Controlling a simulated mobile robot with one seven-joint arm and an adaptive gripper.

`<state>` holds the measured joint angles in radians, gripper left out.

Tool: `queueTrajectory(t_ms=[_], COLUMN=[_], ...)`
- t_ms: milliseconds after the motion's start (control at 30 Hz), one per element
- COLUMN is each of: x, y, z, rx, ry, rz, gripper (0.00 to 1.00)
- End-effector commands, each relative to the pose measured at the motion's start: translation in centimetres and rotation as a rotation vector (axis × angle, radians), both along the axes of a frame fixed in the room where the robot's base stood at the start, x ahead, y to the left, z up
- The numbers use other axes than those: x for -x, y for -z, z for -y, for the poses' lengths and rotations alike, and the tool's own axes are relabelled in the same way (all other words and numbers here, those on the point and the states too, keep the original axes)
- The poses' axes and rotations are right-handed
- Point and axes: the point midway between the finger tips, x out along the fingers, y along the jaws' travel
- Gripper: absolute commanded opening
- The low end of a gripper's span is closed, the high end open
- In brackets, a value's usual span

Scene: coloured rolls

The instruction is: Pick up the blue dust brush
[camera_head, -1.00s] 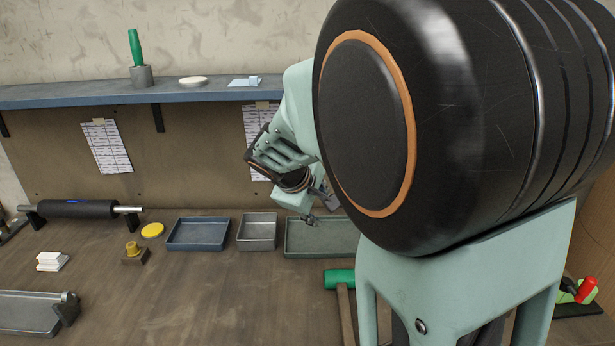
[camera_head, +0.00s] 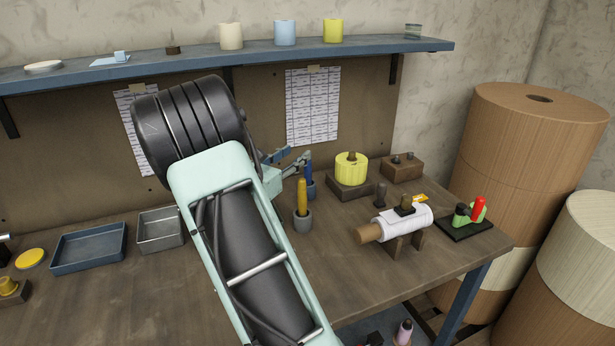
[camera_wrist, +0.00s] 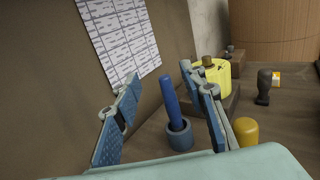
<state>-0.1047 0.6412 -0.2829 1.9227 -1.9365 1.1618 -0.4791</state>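The blue dust brush (camera_head: 308,172) shows as a blue handle standing upright in a grey cup (camera_head: 310,190), towards the back of the workbench. In the wrist view the blue handle (camera_wrist: 166,96) stands in its grey cup (camera_wrist: 180,136), seen between my two fingers. The brush's lower end is hidden in the cup. My gripper (camera_head: 288,160) is open and empty, its fingers spread to either side of the handle in the wrist view. The brush looks a little beyond the fingers; I cannot tell the exact gap.
A yellow-handled tool (camera_head: 302,194) in another grey cup stands just in front; its rounded top (camera_wrist: 246,131) is close by my right finger in the wrist view. A yellow roll (camera_head: 351,166) on a block is to the right. The back board (camera_head: 255,185) is close behind.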

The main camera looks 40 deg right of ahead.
Motion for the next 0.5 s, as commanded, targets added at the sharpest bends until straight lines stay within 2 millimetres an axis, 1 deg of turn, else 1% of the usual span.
queueTrajectory(t_ms=[33,100,200,433,500], x=[0.1,0.1,0.1,-0.6,-0.9], y=[1.3,2.6,4.0,3.7,3.7], z=[0.1,0.1,0.1,1.7,2.6], rx=[0.001,0.001,-0.001,-0.001,-0.001], ry=[0.001,0.002,0.001,0.003,0.003], rz=[-0.004,-0.003,-0.001,0.004,0.003], gripper=[0.38,0.38,0.38,0.38,0.38])
